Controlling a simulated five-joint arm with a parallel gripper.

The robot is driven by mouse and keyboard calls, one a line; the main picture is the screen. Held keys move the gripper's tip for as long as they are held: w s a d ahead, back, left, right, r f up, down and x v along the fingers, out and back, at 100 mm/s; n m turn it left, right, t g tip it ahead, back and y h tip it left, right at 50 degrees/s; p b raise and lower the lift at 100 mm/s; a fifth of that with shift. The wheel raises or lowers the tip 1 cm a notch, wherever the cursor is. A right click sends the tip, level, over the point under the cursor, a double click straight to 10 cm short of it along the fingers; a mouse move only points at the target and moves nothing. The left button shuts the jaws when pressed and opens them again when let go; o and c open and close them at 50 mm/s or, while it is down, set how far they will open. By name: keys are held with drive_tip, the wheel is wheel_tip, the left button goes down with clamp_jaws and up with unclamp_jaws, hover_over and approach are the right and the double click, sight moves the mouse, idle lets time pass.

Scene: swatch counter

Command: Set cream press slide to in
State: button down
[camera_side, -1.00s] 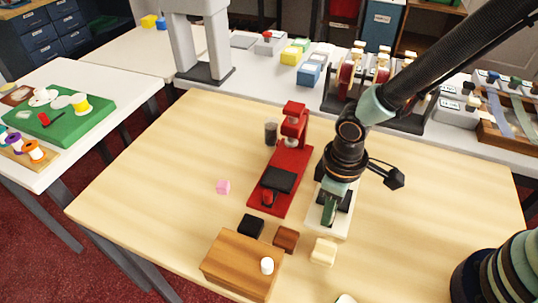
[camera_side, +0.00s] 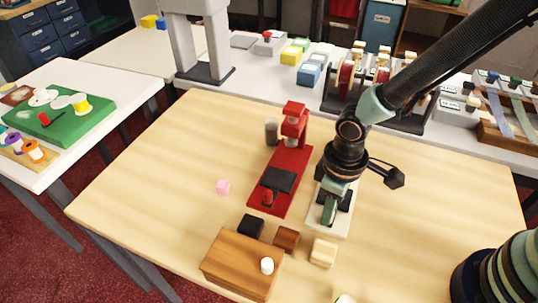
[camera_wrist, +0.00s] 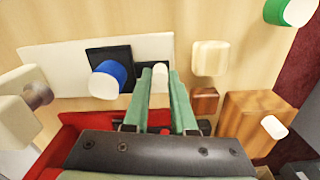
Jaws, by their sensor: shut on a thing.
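The cream press stands under my gripper; its pale base (camera_side: 342,228) shows at the front in the side view, and the base (camera_wrist: 65,70) and head (camera_wrist: 18,122) show at the left in the wrist view. A small cream knob (camera_wrist: 160,77) stands between my fingertips at the slide's end. My gripper (camera_side: 329,213) is shut on this knob, seen between the green fingers (camera_wrist: 159,88). The arm hides much of the press in the side view.
A red press (camera_side: 285,190) stands just left. Black (camera_side: 251,226), brown (camera_side: 286,239) and cream (camera_side: 323,252) blocks and a wooden box with a white knob (camera_side: 240,262) are in front. A pink cube (camera_side: 223,187) lies left. The table's left part is clear.

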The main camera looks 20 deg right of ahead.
drive_tip(key=w+d, duration=0.3)
drive_tip(key=c, duration=0.7)
unclamp_jaws()
wheel_tip(320, 180, up, 12)
drive_tip(key=shift+r, duration=0.1)
